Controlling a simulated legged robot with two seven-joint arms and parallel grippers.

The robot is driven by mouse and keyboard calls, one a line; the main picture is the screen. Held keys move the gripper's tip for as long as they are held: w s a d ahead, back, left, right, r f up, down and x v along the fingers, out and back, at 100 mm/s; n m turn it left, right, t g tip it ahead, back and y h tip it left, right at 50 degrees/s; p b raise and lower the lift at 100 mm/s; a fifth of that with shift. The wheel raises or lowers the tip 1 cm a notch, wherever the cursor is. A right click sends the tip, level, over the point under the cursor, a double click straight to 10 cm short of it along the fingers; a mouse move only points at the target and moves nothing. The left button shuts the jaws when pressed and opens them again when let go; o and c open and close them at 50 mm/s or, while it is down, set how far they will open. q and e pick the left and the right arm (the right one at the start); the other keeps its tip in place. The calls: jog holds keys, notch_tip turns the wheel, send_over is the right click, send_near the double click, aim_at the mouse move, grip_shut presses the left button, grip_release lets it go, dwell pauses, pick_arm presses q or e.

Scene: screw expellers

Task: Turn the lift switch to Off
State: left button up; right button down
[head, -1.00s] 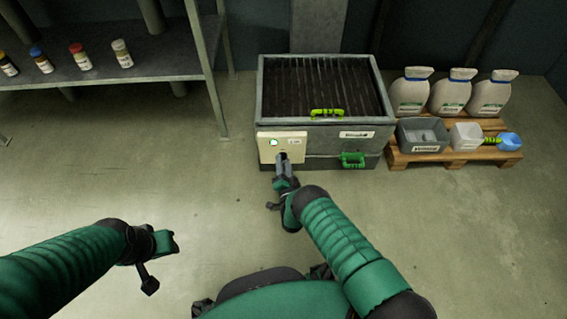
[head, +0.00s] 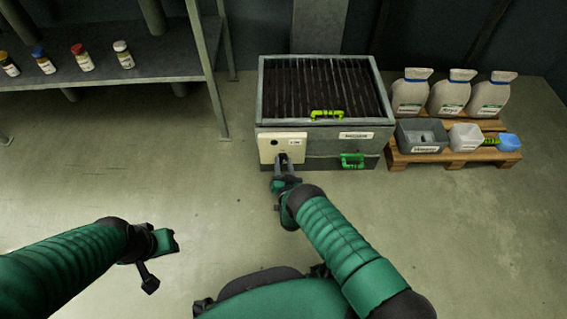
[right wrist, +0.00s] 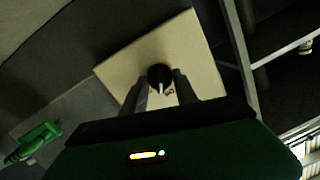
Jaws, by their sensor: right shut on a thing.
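The lift switch is a round dark knob (right wrist: 159,77) with a pale pointer mark, set on a cream panel (head: 270,155) at the front left of the grey metal box. The panel's small round indicator (head: 274,142) is dark. My right gripper (head: 284,160) is at the panel, with its fingers on either side of the knob and shut on it. In the right wrist view the panel (right wrist: 200,55) fills the upper middle and the fingers reach the knob. My left gripper (head: 168,241) hangs over the floor at the left, away from the box; its jaws are unclear.
The box (head: 318,133) has a slatted top, a yellow-green handle (head: 326,114) and a green handle (head: 352,160). A pallet (head: 450,154) with several white bags and tubs stands to its right. A shelf (head: 150,65) with bottles is at the upper left. The floor in front is clear.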

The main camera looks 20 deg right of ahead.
jog(key=n, duration=0.4)
jog(key=shift+n+g, duration=0.3)
jog(key=shift+n, duration=0.1)
jog(key=shift+a, duration=0.1)
dwell(0.4)
jog(key=c, duration=1)
grip_release()
jog(key=shift+o, duration=0.2)
pick_arm(q)
jog(key=shift+s, duration=0.1)
pick_arm(e)
jog(key=shift+s, duration=0.1)
